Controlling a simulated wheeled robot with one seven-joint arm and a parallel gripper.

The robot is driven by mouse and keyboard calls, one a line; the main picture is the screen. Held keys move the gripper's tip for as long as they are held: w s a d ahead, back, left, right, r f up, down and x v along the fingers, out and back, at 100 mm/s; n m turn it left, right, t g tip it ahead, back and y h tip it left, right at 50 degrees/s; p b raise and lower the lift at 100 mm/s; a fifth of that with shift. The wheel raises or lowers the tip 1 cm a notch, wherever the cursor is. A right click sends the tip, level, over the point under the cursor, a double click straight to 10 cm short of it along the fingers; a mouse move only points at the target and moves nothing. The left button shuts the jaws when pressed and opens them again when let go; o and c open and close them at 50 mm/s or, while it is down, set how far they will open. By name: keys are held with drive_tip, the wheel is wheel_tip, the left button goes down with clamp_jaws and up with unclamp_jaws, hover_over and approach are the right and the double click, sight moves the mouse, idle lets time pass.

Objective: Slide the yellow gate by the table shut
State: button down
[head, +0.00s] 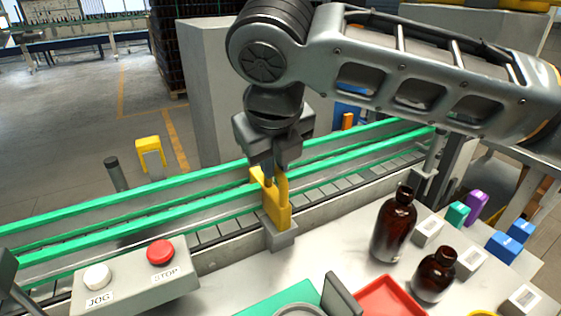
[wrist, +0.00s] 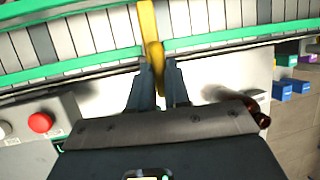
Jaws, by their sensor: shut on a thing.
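The yellow gate (head: 277,207) stands at the near side of the conveyor, on a grey block by the table's edge. It reaches toward the conveyor between the green rails. My gripper (head: 268,178) comes down from above and is shut on the upper part of the gate. In the wrist view the yellow gate (wrist: 153,52) runs up from between my gripper's fingertips (wrist: 159,88) and crosses the near green rail. The fingers hide part of the gate, and I cannot tell how far across the belt it reaches.
The conveyor (head: 110,215) runs behind the table. A control box with a red stop button (head: 160,252) and white jog button (head: 97,276) is left. Amber bottles (head: 394,228) (head: 434,274), a red tray (head: 390,298) and small coloured boxes (head: 508,243) are right.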

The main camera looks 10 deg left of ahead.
drive_tip(key=shift+w+r, duration=0.1)
drive_tip(key=shift+w, duration=0.05)
drive_tip(key=c, duration=1.1)
unclamp_jaws()
drive_tip(key=shift+a, duration=0.1)
drive_tip(key=b+v, duration=0.1)
drive_tip(key=v, duration=0.6)
drive_tip(key=shift+r, duration=0.3)
